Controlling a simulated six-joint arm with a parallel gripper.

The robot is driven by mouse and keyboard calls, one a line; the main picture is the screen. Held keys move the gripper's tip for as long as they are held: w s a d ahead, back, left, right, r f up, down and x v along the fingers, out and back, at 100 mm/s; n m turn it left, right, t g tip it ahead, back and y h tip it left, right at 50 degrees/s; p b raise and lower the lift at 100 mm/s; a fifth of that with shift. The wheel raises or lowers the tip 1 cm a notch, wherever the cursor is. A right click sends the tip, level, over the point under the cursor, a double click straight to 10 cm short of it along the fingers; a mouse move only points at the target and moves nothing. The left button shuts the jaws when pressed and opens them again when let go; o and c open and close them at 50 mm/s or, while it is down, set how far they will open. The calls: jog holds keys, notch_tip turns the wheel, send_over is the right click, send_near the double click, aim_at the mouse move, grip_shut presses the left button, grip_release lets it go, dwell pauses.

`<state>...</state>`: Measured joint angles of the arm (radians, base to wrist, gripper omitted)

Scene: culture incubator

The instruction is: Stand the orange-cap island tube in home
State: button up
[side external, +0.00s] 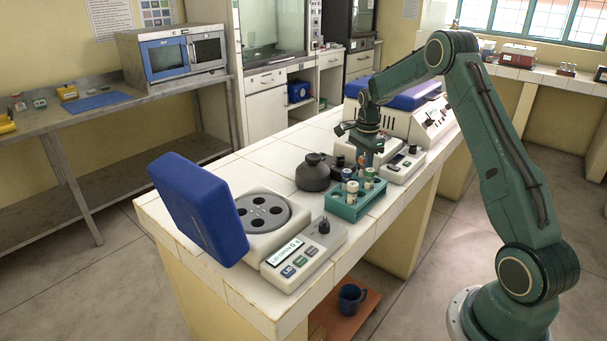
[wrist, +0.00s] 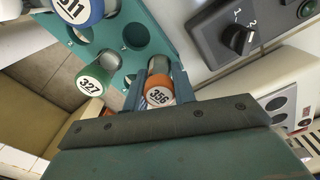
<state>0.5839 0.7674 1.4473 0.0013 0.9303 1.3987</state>
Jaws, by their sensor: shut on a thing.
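The orange-cap tube (wrist: 158,97), marked 356, is between the two fingers of my gripper (wrist: 160,88) in the wrist view, and the gripper is shut on it. The teal rack (wrist: 150,40) lies beside the tube; I cannot tell whether the tube's lower end is in a hole or above it. In the side view my gripper (side external: 368,160) points down at the back end of the rack (side external: 343,211); the orange cap is not clear there. The rack holds a green-cap tube (wrist: 89,78) marked 327 and a blue-cap tube (wrist: 78,10), and has empty holes.
The tiled island (side external: 215,180) carries an open centrifuge (side external: 262,215) with a raised blue lid (side external: 198,205) and a control box (side external: 303,252). A dark rounded vessel (side external: 313,174) stands left of the rack. Behind my gripper are a device with a knob (side external: 403,163) and a blue-lidded machine (side external: 415,118).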

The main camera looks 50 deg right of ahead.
jog(key=o, duration=1.4)
jog(key=shift+r, duration=3.7)
